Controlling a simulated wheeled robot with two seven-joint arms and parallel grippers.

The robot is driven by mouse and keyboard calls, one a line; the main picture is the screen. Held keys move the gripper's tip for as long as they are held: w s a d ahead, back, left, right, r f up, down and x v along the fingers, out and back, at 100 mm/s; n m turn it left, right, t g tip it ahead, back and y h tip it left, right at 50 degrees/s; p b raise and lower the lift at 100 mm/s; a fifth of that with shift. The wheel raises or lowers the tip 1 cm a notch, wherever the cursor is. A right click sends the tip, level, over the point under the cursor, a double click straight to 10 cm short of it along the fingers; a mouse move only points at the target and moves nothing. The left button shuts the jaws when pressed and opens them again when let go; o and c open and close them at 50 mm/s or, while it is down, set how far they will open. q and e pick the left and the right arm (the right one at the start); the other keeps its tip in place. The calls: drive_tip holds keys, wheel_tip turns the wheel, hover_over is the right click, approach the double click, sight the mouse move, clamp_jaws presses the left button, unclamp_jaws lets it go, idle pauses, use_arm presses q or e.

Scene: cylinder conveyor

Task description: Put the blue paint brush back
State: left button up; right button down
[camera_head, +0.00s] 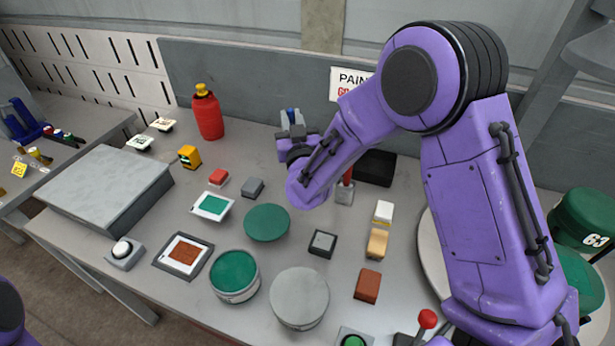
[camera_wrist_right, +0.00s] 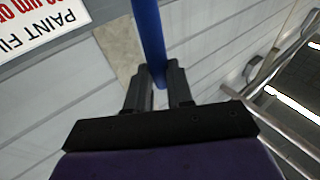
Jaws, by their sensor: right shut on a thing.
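My right arm reaches over the far middle of the table. In the head view its gripper (camera_head: 291,132) is small and partly hidden by its own wrist. In the right wrist view its fingers (camera_wrist_right: 158,78) are shut on a long blue handle (camera_wrist_right: 149,34), which I take to be the blue paint brush. The handle sticks out past the fingertips and its ends are not fully seen. In the head view only a small blue bit (camera_head: 290,116) shows between the fingers. My left gripper is not in view.
A red bottle (camera_head: 207,112) stands at the back left. Paint tins with a green top (camera_head: 234,270) and a grey lid (camera_head: 300,297) stand in front. A grey box (camera_head: 105,188) is at left. A blue holder (camera_head: 20,122) sits on a side table. Small blocks and cards fill the middle.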

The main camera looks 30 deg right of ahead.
drive_tip(key=s+d+r+m+g+h+p, duration=0.1)
drive_tip(key=s+d+r+m+g+p, duration=0.1)
drive_tip(key=s+d+g, duration=0.15)
drive_tip(key=f, duration=0.3)
drive_tip(key=f+p, duration=0.1)
drive_tip(key=f, duration=0.3)
drive_tip(key=d+f, duration=0.1)
drive_tip(key=f, duration=0.3)
drive_tip(key=shift+w+p, duration=0.4)
drive_tip(key=shift+w+a+f, duration=0.1)
drive_tip(key=shift+w+f, duration=0.1)
drive_tip(key=shift+w, duration=0.05)
drive_tip(key=c, duration=1.4)
unclamp_jaws()
drive_tip(key=shift+f, duration=0.1)
drive_tip(key=o, duration=0.4)
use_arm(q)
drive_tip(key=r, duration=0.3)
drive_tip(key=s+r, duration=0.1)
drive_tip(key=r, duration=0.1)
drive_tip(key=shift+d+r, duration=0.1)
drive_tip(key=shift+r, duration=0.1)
use_arm(e)
drive_tip(key=shift+s, duration=0.1)
drive_tip(key=shift+r, duration=0.2)
